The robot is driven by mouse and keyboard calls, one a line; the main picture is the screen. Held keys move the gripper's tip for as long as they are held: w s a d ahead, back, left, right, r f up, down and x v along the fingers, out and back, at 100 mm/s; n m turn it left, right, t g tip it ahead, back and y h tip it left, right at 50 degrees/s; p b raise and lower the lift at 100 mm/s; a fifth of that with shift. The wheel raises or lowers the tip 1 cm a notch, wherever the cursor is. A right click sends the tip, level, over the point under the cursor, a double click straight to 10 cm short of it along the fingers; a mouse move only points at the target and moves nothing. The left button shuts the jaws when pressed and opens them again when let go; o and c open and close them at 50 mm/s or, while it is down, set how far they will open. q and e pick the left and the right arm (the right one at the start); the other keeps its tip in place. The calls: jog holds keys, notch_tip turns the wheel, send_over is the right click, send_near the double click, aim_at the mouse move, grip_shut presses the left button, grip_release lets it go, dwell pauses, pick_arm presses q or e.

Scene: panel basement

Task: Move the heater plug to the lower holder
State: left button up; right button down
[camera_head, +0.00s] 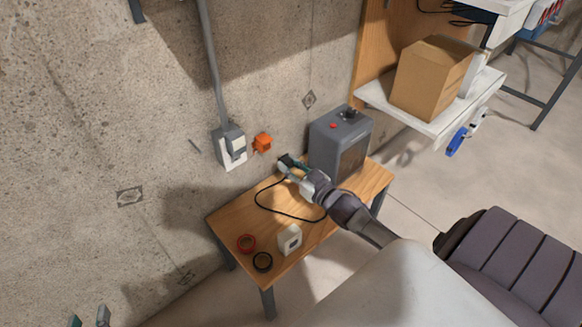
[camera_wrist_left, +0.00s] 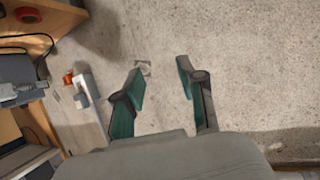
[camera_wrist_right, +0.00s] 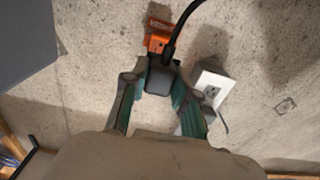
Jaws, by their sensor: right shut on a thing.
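The black heater plug (camera_wrist_right: 160,79) is between the fingers of my right gripper (camera_wrist_right: 158,86), with its cable running up in the right wrist view. In the head view my right gripper (camera_head: 284,164) is above the back of the small table, near the wall. The orange holder (camera_wrist_right: 157,38) on the wall is just beyond the plug; it also shows in the head view (camera_head: 262,143). I cannot tell whether plug and holder touch. The grey heater (camera_head: 340,143) stands on the table. My left gripper (camera_wrist_left: 158,85) is open and empty in front of bare wall.
A white and grey outlet box (camera_head: 231,147) is on the wall, left of the holder. The wooden table (camera_head: 270,215) bears a red tape roll (camera_head: 246,243), a black roll (camera_head: 262,262), a white box (camera_head: 289,240) and the loose cable (camera_head: 287,213). A cardboard box (camera_head: 430,78) sits on a shelf.

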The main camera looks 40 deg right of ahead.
aim_at(283, 160)
jog(key=shift+w+b, duration=0.5)
jog(key=shift+w, duration=0.25)
jog(key=shift+w+b, duration=0.5)
jog(key=shift+w, duration=0.25)
pick_arm(q)
notch_tip(283, 160, up, 16)
jog(key=d+t+h+b, duration=0.2)
jog(key=t+h, duration=0.1)
jog(key=t, duration=0.7)
jog(key=shift+d+t+h, duration=0.25)
jog(key=shift+t+h, duration=0.05)
jog(key=shift+t, duration=0.1)
pick_arm(e)
jog(key=shift+w+a, duration=0.15)
jog(key=shift+w, duration=1.35)
pick_arm(q)
jog(key=shift+s, duration=0.1)
jog(key=shift+w+f, duration=0.2)
pick_arm(e)
jog(key=shift+w, duration=0.15)
pick_arm(q)
jog(key=shift+w+f+g, duration=0.15)
jog(key=shift+f+g, duration=0.1)
jog(key=shift+g, duration=0.05)
pick_arm(e)
jog(key=shift+w, duration=0.1)
